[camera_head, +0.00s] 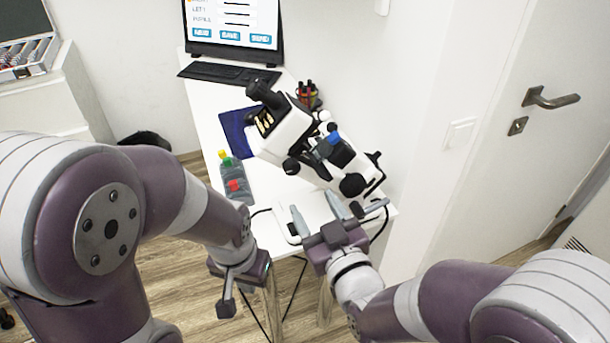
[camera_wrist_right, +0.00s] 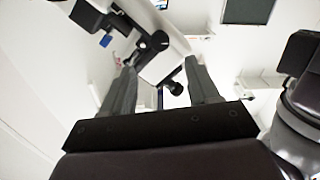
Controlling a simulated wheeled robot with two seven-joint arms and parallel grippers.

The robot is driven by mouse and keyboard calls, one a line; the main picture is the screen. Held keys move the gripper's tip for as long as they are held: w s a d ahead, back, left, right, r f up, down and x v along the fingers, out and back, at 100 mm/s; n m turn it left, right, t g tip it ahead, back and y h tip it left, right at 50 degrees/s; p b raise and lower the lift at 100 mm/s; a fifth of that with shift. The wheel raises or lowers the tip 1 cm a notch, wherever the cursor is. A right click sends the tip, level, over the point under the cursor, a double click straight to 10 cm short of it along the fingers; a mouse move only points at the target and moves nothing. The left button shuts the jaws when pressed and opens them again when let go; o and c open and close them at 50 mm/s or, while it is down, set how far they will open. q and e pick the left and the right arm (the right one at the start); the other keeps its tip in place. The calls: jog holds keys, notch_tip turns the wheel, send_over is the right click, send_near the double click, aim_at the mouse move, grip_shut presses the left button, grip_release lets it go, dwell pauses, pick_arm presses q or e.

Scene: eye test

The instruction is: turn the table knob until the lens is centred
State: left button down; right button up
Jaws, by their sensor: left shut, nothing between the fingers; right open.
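The white and black lens instrument (camera_head: 295,135) stands tilted on the white table, near its front right corner. A round black knob (camera_head: 353,184) is at its lower right, and another (camera_head: 291,166) is on its left side. I cannot tell which is the table knob, or whether the lens is centred. My right gripper (camera_head: 319,210) is open and empty, just in front of the instrument's lower end. In the right wrist view, a black knob (camera_wrist_right: 174,88) shows beyond and between the open fingers, apart from them. My left gripper (camera_head: 226,307) is shut and empty, low before the table's front edge.
On the white table (camera_head: 208,137) are bottles with coloured caps (camera_head: 234,178), a dark blue pad (camera_head: 236,132), a pen holder (camera_head: 308,95), a keyboard (camera_head: 230,75) and a monitor (camera_head: 235,25). A wall and door (camera_head: 520,130) close off the right side. A dark cable hangs near my right gripper.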

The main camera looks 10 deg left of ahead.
aim_at(293, 170)
jog(key=x, duration=1)
jog(key=shift+w+a+p, duration=0.1)
jog(key=shift+a+p, duration=0.05)
jog(key=shift+p, duration=0.15)
jog(key=c, duration=1)
jog(key=shift+f+m+b, duration=0.25)
jog(key=shift+m+b, duration=0.45)
jog(key=shift+b, duration=0.35)
jog(key=shift+c, duration=0.2)
jog(key=shift+r+m, duration=0.15)
jog(key=shift+m, duration=0.15)
jog(key=shift+r, duration=0.15)
jog(key=o, duration=1)
jog(key=shift+o, duration=0.2)
